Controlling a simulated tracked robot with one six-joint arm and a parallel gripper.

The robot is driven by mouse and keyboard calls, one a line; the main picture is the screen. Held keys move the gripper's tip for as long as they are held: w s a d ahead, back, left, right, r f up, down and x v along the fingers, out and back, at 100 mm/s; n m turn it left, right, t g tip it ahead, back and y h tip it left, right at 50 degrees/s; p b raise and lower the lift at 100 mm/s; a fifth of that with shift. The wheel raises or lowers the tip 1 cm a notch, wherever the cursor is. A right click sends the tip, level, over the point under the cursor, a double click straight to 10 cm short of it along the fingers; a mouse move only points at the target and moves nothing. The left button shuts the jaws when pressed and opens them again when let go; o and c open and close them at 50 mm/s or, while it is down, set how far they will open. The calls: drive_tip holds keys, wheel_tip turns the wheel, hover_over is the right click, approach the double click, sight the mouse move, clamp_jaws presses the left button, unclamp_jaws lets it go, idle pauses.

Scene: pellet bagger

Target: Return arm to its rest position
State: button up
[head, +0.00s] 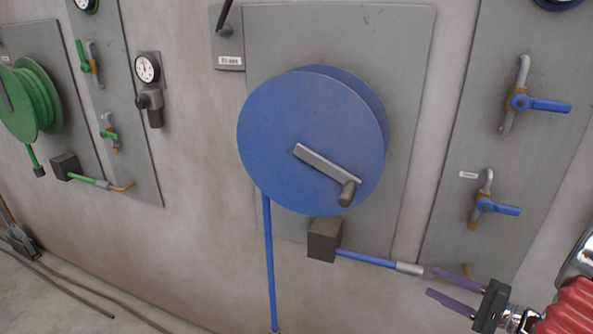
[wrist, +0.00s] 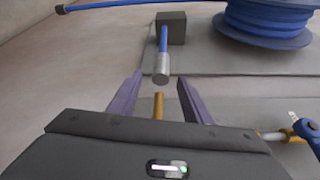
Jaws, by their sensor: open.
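My gripper (head: 443,285) is at the lower right of the head view, with its two purple fingers apart and nothing held between them. In the wrist view my gripper (wrist: 156,88) has its fingers on either side of the line to a blue hose with a silver end fitting (wrist: 162,70). A brass stub (wrist: 158,107) lies in line with that fitting, between the fingers. In the head view the silver fitting (head: 409,268) is just left of the fingertips. Whether fitting and stub touch is not clear.
A blue hose reel (head: 290,120) with a crank (head: 325,170) is on the wall panel. A dark block (head: 324,240) holds the hose. Blue-handled valves (head: 540,104) (head: 497,208) are above my gripper. A green reel (head: 40,95) and gauge (head: 147,68) are at left.

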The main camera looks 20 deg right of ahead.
drive_tip(key=shift+a, duration=0.1)
drive_tip(key=w+a+r+n+g+y, duration=0.1)
drive_tip(key=a+r+n+g, duration=0.3)
drive_tip(key=a, duration=0.7)
drive_tip(key=w+a+r+n+g, duration=0.1)
drive_tip(key=a+r+n+g, duration=0.1)
drive_tip(key=a+g, duration=0.65)
drive_tip(key=s+a+r+n+t+h, duration=0.1)
drive_tip(key=s+a+r+n+h, duration=0.3)
drive_tip(key=a, duration=0.4)
drive_tip(key=s+a+r+n+t+h, duration=0.2)
drive_tip(key=s+a+r+n+h, duration=0.2)
drive_tip(key=a, duration=0.5)
drive_tip(key=shift+s+r+h, duration=0.5)
drive_tip(key=shift+s+h, duration=0.2)
drive_tip(key=shift+s, duration=0.15)
drive_tip(key=shift+a, duration=0.1)
